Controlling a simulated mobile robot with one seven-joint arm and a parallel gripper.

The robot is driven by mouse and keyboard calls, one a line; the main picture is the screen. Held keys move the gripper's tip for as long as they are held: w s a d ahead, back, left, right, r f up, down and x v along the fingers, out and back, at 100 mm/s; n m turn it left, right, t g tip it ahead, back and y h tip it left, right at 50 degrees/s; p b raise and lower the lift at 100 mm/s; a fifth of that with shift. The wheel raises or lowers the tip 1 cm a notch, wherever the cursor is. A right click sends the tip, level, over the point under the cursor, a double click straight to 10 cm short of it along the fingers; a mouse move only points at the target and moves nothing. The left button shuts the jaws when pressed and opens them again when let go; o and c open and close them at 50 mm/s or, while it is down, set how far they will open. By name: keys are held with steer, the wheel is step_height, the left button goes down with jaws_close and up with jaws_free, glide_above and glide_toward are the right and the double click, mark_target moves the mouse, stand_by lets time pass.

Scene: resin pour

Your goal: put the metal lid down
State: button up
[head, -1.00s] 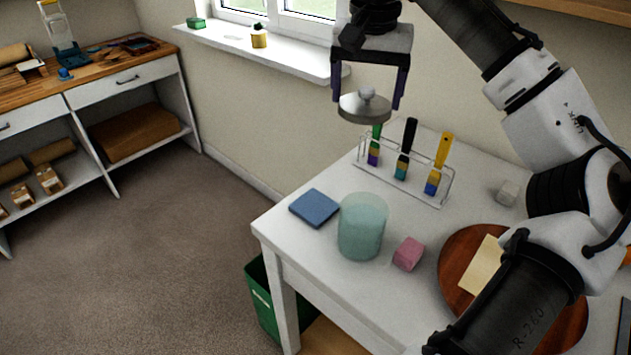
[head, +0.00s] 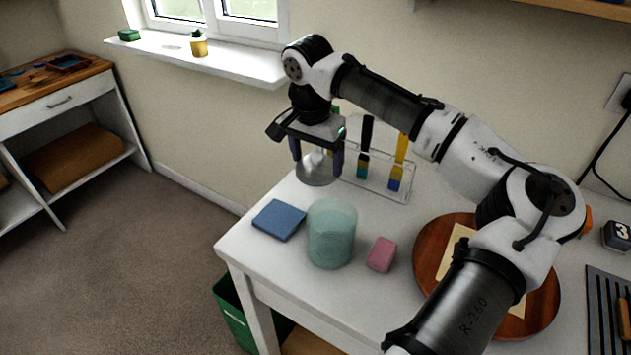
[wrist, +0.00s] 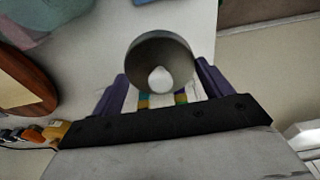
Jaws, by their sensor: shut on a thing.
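The metal lid (head: 312,172) is a round grey disc with a pale knob. My gripper (head: 318,160) is shut on it, one purple finger on each side. The lid is level and low at the back left of the white table, in front of the brush rack's left end. I cannot tell whether it touches the table. In the wrist view the lid (wrist: 150,53) sits between the fingers (wrist: 162,88), its knob toward the camera.
A translucent teal cup (head: 331,235), a blue square (head: 278,220) and a pink block (head: 382,254) stand in front of the lid. The clear rack (head: 385,188) holds brushes. A round wooden board (head: 428,262) lies to the right. The white table (head: 262,262) has a free left edge.

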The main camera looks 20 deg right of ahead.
mark_target(314, 161)
steer(key=shift+f+p, duration=0.35)
steer(key=shift+f, duration=3.35)
steer(key=shift+f, duration=0.1)
steer(key=o, duration=1)
steer(key=shift+c, duration=0.2)
steer(key=r, duration=0.4)
steer(key=r+b, duration=0.1)
steer(key=r, duration=0.3)
steer(key=a+r+b, duration=0.1)
steer(key=r, duration=0.3)
steer(key=shift+s+a+r, duration=0.1)
steer(key=shift+s, duration=0.3)
